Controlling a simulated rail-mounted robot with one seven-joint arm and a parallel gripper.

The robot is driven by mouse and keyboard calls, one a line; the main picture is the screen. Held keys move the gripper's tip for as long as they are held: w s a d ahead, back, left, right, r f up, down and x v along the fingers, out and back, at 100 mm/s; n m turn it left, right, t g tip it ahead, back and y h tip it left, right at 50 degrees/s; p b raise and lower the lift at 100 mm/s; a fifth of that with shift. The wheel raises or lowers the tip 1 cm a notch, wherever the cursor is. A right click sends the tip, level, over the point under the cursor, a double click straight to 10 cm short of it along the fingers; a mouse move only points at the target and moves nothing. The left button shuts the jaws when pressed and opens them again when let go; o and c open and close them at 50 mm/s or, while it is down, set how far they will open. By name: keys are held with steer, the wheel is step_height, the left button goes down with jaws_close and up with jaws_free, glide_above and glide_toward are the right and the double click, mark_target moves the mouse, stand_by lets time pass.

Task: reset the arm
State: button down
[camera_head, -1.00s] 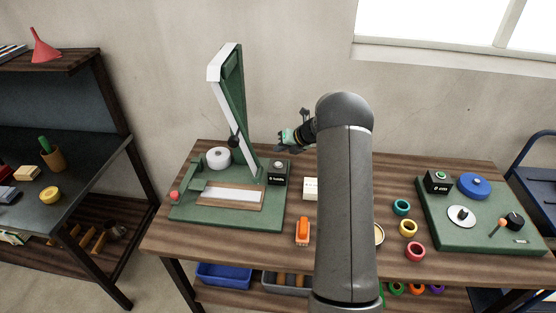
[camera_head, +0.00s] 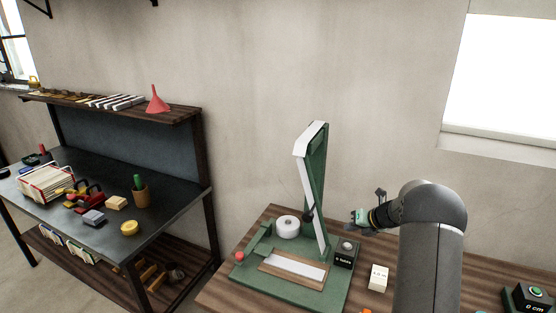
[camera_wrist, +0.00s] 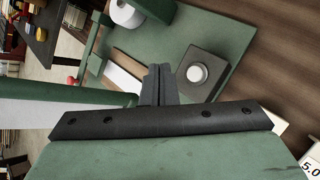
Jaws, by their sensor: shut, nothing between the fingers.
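My gripper (camera_head: 358,222) is at the end of my raised arm, to the right of the green and white upright post on the green board (camera_head: 320,288). Its fingers are closed together and hold nothing. In the wrist view the shut fingers (camera_wrist: 158,84) point at the board, beside a dark box with a round white button (camera_wrist: 197,74). The same box (camera_head: 345,252) stands at the board's right edge in the head view. No cloth shows in these frames.
The upright post (camera_head: 314,190) stands close to the left of my gripper. A white roll (camera_head: 287,227) and a red ball (camera_head: 239,256) are on the board. A white block (camera_head: 377,278) lies on the wooden table. A dark bench (camera_head: 165,225) with several items stands to the left.

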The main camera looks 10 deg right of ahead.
steer(key=s+a+r+n+g+b, duration=0.1)
steer(key=s+a+r+n+g, duration=0.1)
steer(key=s+a+r+n, duration=0.55)
steer(key=s+a+r+n+g, duration=0.2)
steer(key=s+a+r+n, duration=0.2)
steer(key=s+a+n, duration=0.55)
steer(key=s+a+n+g+h, duration=0.1)
steer(key=s+n+h, duration=0.1)
steer(key=s+n, duration=0.8)
steer(key=s+a+f+n+g+h+b, duration=0.1)
steer(key=s+a+n+h, duration=0.1)
steer(key=s+n, duration=0.8)
steer(key=s+h, duration=0.1)
steer(key=s, duration=0.5)
steer(key=shift+s, duration=0.2)
